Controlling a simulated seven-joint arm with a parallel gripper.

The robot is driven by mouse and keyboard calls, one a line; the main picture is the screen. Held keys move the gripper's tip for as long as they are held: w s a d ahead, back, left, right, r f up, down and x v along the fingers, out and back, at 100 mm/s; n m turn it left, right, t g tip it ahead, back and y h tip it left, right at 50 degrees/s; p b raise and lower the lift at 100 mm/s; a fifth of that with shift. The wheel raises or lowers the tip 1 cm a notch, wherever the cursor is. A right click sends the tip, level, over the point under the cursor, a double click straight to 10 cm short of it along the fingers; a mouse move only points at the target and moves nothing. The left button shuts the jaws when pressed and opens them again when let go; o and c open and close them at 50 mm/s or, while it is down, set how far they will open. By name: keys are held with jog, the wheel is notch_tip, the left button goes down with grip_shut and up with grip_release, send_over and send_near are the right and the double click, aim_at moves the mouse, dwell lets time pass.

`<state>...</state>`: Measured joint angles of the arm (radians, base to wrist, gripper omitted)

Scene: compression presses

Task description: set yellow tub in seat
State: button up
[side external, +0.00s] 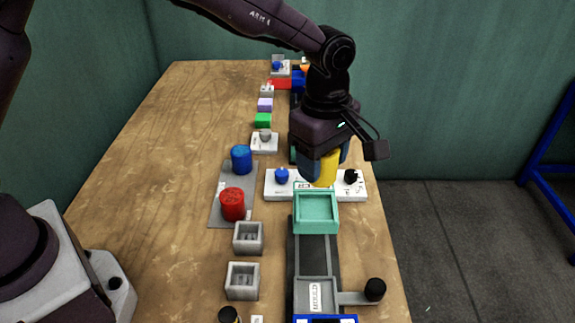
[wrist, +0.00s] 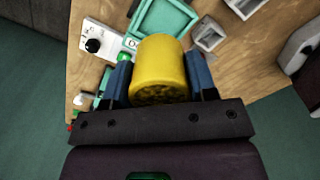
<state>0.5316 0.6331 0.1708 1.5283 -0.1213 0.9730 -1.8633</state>
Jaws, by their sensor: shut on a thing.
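The yellow tub (wrist: 158,68) is a short cylinder held between the two blue fingers of my gripper (wrist: 160,85). In the side external view the tub (side external: 325,168) shows under my wrist, partly covered by a finger of my gripper (side external: 318,170). It hangs above or just behind the teal square tray (side external: 316,227), over the white control panel (side external: 273,188); its exact height is hard to tell. The teal tray (wrist: 187,15) also shows beyond the tub in the wrist view. It looks empty. I cannot tell which holder is the seat.
A blue tub (side external: 241,159) and a red tub (side external: 232,204) stand on a grey mat (side external: 219,213) to the left. Two grey square holders (side external: 248,238) (side external: 242,281) sit in front of it. A black knob (side external: 375,289) sticks out at right. The table's left side is clear.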

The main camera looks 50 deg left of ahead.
jog(key=shift+s+a, duration=0.1)
jog(key=shift+s, duration=0.1)
jog(key=shift+f, duration=3)
jog(key=shift+f, duration=0.7)
jog(key=o, duration=1)
